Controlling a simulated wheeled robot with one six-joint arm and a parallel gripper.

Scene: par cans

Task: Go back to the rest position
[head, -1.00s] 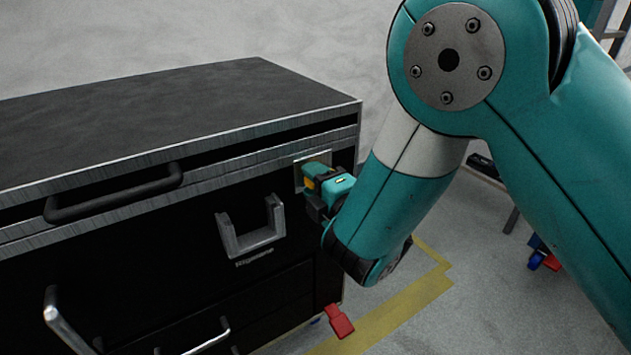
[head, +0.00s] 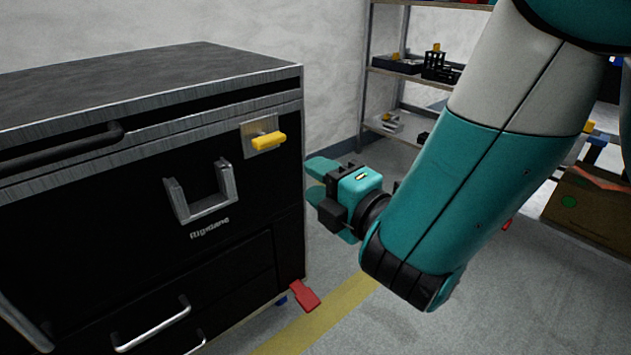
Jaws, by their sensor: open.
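My gripper (head: 325,195) is open and empty in the head view, to the right of the black case and clear of it. Its teal fingers point left toward the case. The black case (head: 140,200) has silver edges and stands at the left. A yellow latch handle (head: 268,141) sticks out of a metal plate near the case's upper right front corner. It lies up and left of my gripper, with a gap between them. My teal and grey arm (head: 480,150) fills the right side.
A U-shaped metal bracket (head: 203,192) and drawer handles (head: 150,326) stick out of the case's front. A red tab (head: 304,296) juts out at its lower right. A shelf rack (head: 410,75) stands behind, and a brown box (head: 590,212) at the right. Floor (head: 390,325) below my gripper is clear.

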